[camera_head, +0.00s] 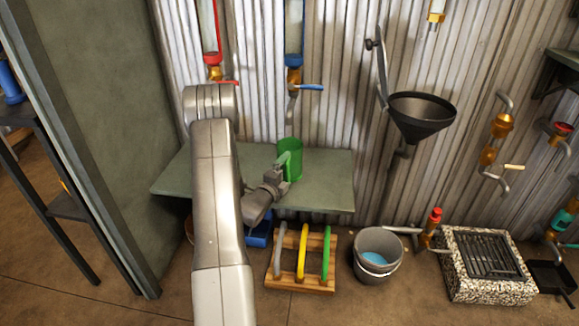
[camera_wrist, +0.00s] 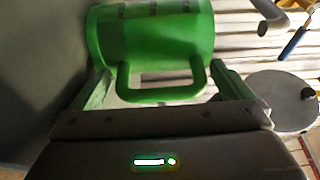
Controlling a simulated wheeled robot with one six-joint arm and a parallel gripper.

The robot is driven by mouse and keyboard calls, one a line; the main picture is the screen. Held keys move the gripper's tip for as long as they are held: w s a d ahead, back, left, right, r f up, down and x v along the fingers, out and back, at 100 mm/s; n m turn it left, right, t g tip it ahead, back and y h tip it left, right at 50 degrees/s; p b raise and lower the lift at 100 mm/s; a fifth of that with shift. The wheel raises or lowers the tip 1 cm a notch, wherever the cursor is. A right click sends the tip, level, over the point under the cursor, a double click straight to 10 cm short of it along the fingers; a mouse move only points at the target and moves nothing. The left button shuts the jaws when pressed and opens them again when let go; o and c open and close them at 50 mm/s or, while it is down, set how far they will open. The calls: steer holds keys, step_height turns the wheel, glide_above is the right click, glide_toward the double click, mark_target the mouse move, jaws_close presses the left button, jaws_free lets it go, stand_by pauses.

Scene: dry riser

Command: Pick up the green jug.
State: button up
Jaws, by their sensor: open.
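The green jug (camera_head: 291,156) stands upright on the grey-green shelf (camera_head: 330,180) against the corrugated wall. In the wrist view the jug (camera_wrist: 150,40) fills the upper middle, with its handle (camera_wrist: 160,97) facing my gripper. My gripper (camera_wrist: 162,88) is open, with one finger on each side of the handle. I cannot tell whether the fingers touch the handle. In the head view my gripper (camera_head: 283,168) is at the front left of the jug and partly covers it.
A blue-handled tap (camera_head: 305,87) and a red-handled tap (camera_head: 222,81) hang above the shelf. A black funnel (camera_head: 422,112) is to the right. On the floor are a wooden rack (camera_head: 300,285) with coloured hoops, a bucket (camera_head: 379,250) and a stone-edged drain (camera_head: 485,290). A grey-green panel (camera_head: 100,120) stands at the left.

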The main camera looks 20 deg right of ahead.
steer(key=c, duration=0.9)
steer(key=shift+c, duration=0.3)
steer(key=shift+r, duration=0.45)
steer(key=r+p+v, duration=0.1)
steer(key=r+v, duration=0.1)
steer(key=v, duration=1.6)
steer(key=shift+r, duration=0.35)
steer(key=shift+r, duration=0.15)
